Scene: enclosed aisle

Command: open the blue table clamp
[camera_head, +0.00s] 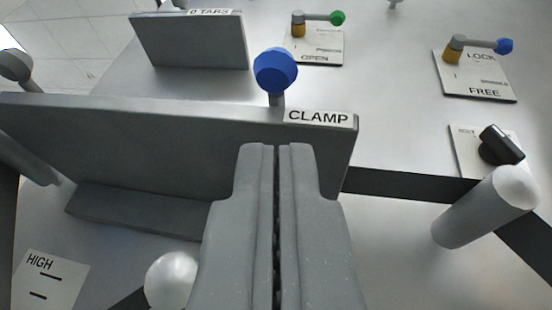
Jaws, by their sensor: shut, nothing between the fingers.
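The blue clamp knob (275,70) is a faceted blue ball on a short grey stem. It stands behind the top edge of a grey upright plate (150,150), whose label reads CLAMP (318,118). My gripper (276,148) is in the lower middle of the view, pointing toward the plate. Its two grey fingers are closed together with nothing between them. The fingertips appear just below the blue knob in the picture, apart from it. The lower stem and whatever the knob is fixed to are hidden behind the plate.
Behind stand another grey plate (190,42), a green-knobbed lever (318,18) marked OPEN and a blue-knobbed lever (480,45) marked LOCK and FREE. A black knob (500,146) and a pale cylinder (485,207) are at right. A HIGH card (47,280) lies lower left.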

